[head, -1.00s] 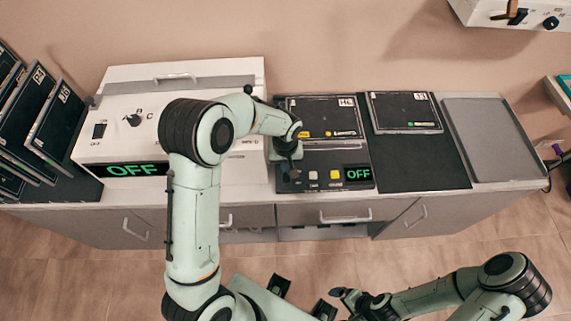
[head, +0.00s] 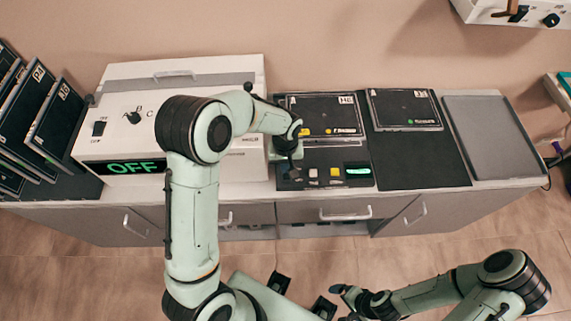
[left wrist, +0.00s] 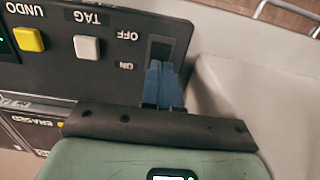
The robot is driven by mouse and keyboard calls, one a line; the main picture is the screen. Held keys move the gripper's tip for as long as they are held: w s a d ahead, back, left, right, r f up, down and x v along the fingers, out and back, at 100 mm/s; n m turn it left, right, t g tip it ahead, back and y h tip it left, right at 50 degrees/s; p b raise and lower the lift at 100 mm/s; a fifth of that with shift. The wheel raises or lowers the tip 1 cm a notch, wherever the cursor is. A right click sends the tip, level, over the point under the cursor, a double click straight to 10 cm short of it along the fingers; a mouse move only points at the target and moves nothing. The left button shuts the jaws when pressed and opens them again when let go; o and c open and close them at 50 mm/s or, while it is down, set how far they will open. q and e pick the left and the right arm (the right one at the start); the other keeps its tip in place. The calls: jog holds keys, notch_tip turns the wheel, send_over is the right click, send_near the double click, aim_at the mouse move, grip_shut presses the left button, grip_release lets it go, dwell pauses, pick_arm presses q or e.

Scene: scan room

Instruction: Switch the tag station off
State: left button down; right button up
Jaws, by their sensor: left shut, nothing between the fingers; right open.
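The tag station (head: 325,178) is a black panel on the counter, with a white button, a yellow button and a small display (head: 357,168). The display shows a bright green bar that I cannot read. In the left wrist view, the panel (left wrist: 105,75) appears upside down, with a dark switch (left wrist: 161,50) beside the words OFF and ON. My left gripper (head: 292,172) is shut and empty. Its blue fingertips (left wrist: 162,68) are at the switch's ON end and hide part of it; I cannot tell whether they touch. My right gripper (head: 340,291) is open, away from the counter.
A white machine (head: 205,120) with a green OFF display (head: 136,167) stands left of the station. A dark plate labelled for a slot (head: 402,108) lies on a black mat (head: 420,160) to the right. An empty grey tray (head: 490,140) is at the right end. Dark plates (head: 55,120) stand in a rack at left.

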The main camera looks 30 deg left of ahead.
pick_arm(q)
jog(key=r+p, duration=0.2)
jog(key=r, duration=0.1)
jog(key=w+r+p, duration=0.1)
jog(key=r, duration=0.1)
jog(key=shift+w+a, duration=0.1)
jog(key=shift+a, duration=0.25)
notch_tip(320, 180, up, 9)
jog(key=w, duration=0.1)
jog(key=shift+a, duration=0.35)
pick_arm(e)
jog(key=r, duration=0.1)
jog(key=w+r, duration=0.2)
jog(key=r, duration=0.1)
jog(key=shift+w+d, duration=0.15)
jog(key=shift+d, duration=0.15)
pick_arm(q)
jog(key=shift+f, duration=0.15)
